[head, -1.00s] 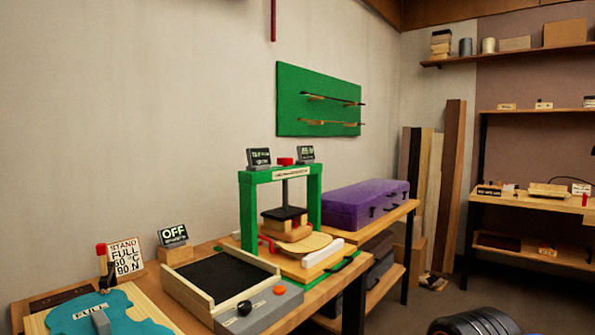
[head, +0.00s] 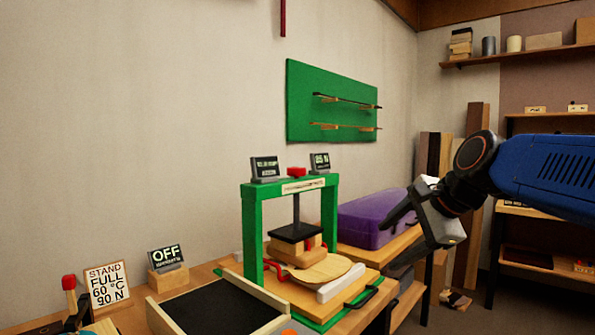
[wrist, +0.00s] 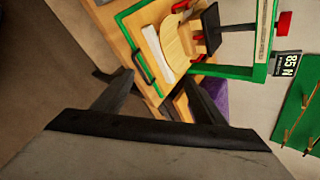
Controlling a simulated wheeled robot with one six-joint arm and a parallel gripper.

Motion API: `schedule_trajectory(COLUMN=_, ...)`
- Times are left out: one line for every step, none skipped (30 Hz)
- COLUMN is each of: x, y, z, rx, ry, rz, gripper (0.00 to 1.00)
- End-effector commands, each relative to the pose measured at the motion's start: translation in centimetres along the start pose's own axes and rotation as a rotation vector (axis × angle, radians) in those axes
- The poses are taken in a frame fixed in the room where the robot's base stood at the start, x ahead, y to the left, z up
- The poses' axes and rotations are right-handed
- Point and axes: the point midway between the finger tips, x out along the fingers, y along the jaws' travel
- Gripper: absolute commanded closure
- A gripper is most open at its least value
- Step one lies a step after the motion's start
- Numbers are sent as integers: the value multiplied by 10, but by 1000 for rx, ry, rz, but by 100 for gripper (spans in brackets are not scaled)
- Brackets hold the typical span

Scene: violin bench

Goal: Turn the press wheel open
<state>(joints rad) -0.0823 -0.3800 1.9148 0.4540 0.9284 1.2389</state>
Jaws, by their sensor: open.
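The green press frame (head: 249,225) stands on the bench in the head view, with a small red part (head: 296,172), seemingly the press wheel, on top of its crossbar. The red part also shows in the wrist view (wrist: 284,23). A screw runs down to a dark plate (head: 297,232), which sits on wooden blocks over a pale violin-shaped board (head: 327,267). My gripper (head: 390,246) is open and empty to the right of the press, lower than the red part. Its spread fingers (wrist: 158,80) point toward the press base in the wrist view.
Two small displays flank the red part; the right one (wrist: 288,64) reads 85 N. A purple case (head: 365,222) lies behind my gripper. A green bow board (head: 305,100) hangs on the wall. A black-topped tray (head: 262,288) and OFF sign (head: 165,256) stand left.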

Motion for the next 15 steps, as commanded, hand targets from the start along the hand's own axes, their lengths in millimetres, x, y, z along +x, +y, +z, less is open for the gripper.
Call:
schedule_trajectory(x=2, y=-30, z=8, rx=98, ry=-30, rz=-24, gripper=35)
schedule_trajectory(x=4, y=-47, z=13, rx=165, ry=-51, rz=-38, gripper=35)
schedule_trajectory(x=5, y=-69, z=20, rx=253, ry=-80, rz=-55, gripper=35)
schedule_trajectory(x=5, y=-86, z=25, rx=320, ry=-104, rz=-66, gripper=35)
schedule_trajectory(x=6, y=-102, z=30, rx=386, ry=-127, rz=-75, gripper=35)
schedule_trajectory(x=7, y=-124, z=37, rx=474, ry=-160, rz=-85, gripper=35)
schedule_trajectory(x=7, y=-139, z=42, rx=538, ry=-185, rz=-92, gripper=35)
schedule_trajectory(x=8, y=-154, z=47, rx=600, ry=-211, rz=-96, gripper=35)
schedule_trajectory(x=9, y=-172, z=53, rx=679, ry=-244, rz=-100, gripper=35)
schedule_trajectory(x=9, y=-185, z=58, rx=733, ry=-268, rz=-101, gripper=35)
schedule_trajectory(x=9, y=-197, z=62, rx=786, ry=-291, rz=-101, gripper=35)
schedule_trajectory(x=9, y=-211, z=68, rx=849, ry=-320, rz=-99, gripper=35)
schedule_trajectory(x=10, y=-221, z=71, rx=892, ry=-340, rz=-96, gripper=35)
schedule_trajectory(x=10, y=-229, z=75, rx=931, ry=-358, rz=-93, gripper=35)
schedule_trajectory(x=10, y=-239, z=78, rx=976, ry=-379, rz=-89, gripper=35)
